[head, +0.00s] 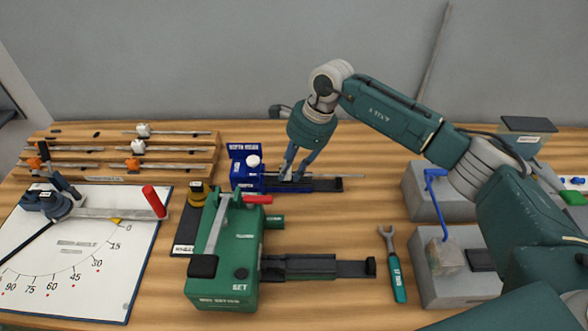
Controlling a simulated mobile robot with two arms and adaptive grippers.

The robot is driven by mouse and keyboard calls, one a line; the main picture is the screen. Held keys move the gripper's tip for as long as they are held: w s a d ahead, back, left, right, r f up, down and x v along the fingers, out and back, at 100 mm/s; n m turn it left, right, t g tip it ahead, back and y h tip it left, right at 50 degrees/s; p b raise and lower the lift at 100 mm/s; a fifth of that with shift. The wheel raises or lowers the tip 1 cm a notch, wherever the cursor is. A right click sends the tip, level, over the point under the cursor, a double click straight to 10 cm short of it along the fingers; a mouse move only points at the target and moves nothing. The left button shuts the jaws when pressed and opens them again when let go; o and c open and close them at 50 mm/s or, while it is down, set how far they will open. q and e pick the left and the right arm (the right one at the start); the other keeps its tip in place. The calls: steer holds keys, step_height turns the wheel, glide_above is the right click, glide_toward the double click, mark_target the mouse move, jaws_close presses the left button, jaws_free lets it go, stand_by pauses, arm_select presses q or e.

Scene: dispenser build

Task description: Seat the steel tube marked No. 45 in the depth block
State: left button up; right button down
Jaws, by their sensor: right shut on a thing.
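The blue block (247,183) with a white knob and a labelled back plate stands at the back middle in the head view; I take it as the depth block. A dark rail extends from it to the right. A thin steel tube (340,176) lies level along this rail, its left end toward the block. My right gripper (288,178) points down just right of the block, shut on the tube. The fingers and block hide the tube's left end, so I cannot tell whether it is inside the block. No number is readable on the tube. My left gripper is out of view.
A green machine (225,270) with a red-tipped lever stands in front. A wooden rack (190,150) with tubes is at the back left, above a white angle board (100,270). A wrench (393,265) and grey blocks (455,290) are on the right.

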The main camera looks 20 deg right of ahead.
steer(key=shift+w+a+b, duration=0.15)
steer(key=shift+a+b, duration=0.05)
steer(key=shift+a, duration=0.4)
steer(key=shift+w+a+b, duration=0.15)
steer(key=shift+a, duration=0.4)
steer(key=c, duration=1.1)
jaws_free()
steer(key=shift+r, duration=0.2)
steer(key=shift+r+p, duration=1.4)
steer(key=shift+r, duration=1.95)
